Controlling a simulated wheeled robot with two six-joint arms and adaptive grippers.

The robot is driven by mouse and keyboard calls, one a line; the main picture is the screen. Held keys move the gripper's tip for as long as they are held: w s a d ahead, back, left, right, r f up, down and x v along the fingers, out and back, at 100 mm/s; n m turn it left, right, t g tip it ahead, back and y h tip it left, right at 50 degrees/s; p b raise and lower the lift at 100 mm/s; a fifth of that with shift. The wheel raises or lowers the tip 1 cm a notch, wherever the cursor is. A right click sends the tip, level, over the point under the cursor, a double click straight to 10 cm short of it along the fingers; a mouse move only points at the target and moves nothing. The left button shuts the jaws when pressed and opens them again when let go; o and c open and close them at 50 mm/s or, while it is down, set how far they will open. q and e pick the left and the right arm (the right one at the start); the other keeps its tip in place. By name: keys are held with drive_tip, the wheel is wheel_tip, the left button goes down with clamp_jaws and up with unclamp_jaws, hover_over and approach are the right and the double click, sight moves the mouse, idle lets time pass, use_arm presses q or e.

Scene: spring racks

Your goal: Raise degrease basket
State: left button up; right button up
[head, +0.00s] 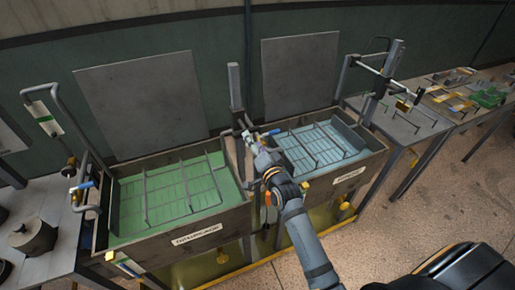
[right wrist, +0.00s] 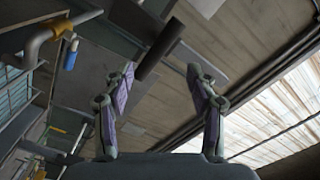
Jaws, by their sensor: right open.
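The left tank (head: 200,222) holds green liquid, and its front label seems to read degrease. A wire basket (head: 180,187) sits low in that liquid. A grey upright post (head: 234,88) stands between the left tank and the right tank, with a dark handle near its lower part. My right gripper (head: 247,138) is at this post, above the tank walls. In the right wrist view my right gripper (right wrist: 160,70) is open, with a dark round bar (right wrist: 160,48) showing between and beyond its fingertips. Contact cannot be told. My left gripper is not in view.
The right tank (head: 361,163) holds pale blue liquid and another wire basket (head: 315,147). A pipe with a blue handle (head: 82,186) stands at the left tank's left edge. Benches with parts (head: 490,97) stand at the right. The floor at right is clear.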

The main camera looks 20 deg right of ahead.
drive_tip(key=s, duration=0.4)
drive_tip(key=shift+s, duration=0.1)
drive_tip(key=shift+d, duration=0.1)
